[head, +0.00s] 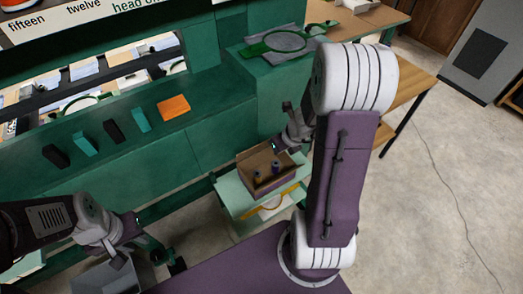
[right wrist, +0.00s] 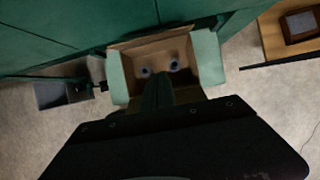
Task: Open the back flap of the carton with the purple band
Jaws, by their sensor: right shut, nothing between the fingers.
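The carton with the purple band (head: 272,184) stands on a pale green stand (head: 237,202) in the head view, with its brown inside showing from above. Two small spools (head: 268,172) stand in it. In the right wrist view the carton's inside (right wrist: 152,54) is visible, and a brown strip (right wrist: 150,36) runs along its far side. I cannot tell how far the back flap is raised. My right gripper (right wrist: 157,95) is shut and empty over the carton's near side, hiding part of it. My left gripper (head: 168,258) looks open and empty at lower left, away from the carton.
A green cabinet (head: 210,131) stands behind the carton. Its ledge holds an orange block (head: 173,107) and several dark and teal blocks. A green hoop (head: 285,41) lies on the higher ledge. A wooden table (head: 411,88) stands at right, with open floor beyond.

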